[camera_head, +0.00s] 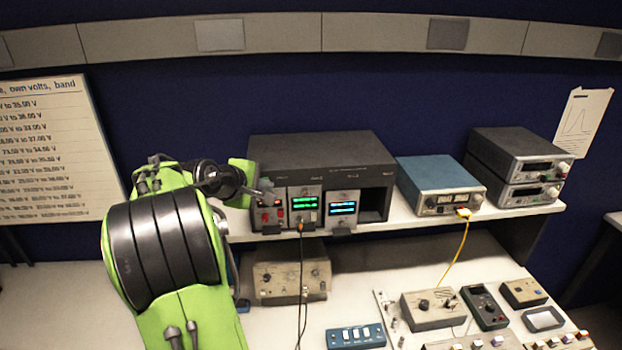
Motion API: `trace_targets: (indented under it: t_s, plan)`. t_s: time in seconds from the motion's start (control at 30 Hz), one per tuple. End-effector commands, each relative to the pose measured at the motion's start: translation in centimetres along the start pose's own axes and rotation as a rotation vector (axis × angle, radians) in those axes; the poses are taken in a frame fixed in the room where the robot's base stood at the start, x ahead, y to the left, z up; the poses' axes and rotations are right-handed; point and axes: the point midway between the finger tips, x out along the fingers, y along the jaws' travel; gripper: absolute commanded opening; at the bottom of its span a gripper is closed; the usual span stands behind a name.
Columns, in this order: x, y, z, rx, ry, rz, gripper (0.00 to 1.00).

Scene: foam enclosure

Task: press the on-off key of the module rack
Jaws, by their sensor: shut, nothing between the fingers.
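The module rack (325,147) is a dark grey box on the white shelf. Its front holds a left module with red parts (270,215), a middle module with a green display (306,202) and a module with a blue display (343,208). The bay at its right end is empty and dark. My gripper (268,190) is shut and empty, at the rack's front left, over the upper part of the left module. I cannot tell whether it touches the rack. I cannot make out the on-off key; my gripper and arm hide part of the rack's left front.
A blue instrument (440,176) and two stacked grey instruments (515,150) stand to the right on the shelf (400,220). A black cable (300,265) hangs from the middle module, a yellow cable (461,240) from the blue instrument. A beige box (291,277) and several small devices occupy the lower bench.

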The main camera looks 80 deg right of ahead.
Motion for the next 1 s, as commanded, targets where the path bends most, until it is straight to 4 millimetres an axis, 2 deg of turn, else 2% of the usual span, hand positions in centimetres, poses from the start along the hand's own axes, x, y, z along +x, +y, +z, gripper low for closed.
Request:
trace_targets:
  t_s: [0.33, 0.8, 1.0]
  plan:
    - [-0.4, -0.5, 0.3, 0.0, 0.001, 0.0, 0.0]
    - [-4.0, -3.2, 2.9, 0.0, 0.002, 0.0, 0.0]
    - [-4.3, -3.3, 3.2, 0.001, 0.0, 0.0, 0.0]
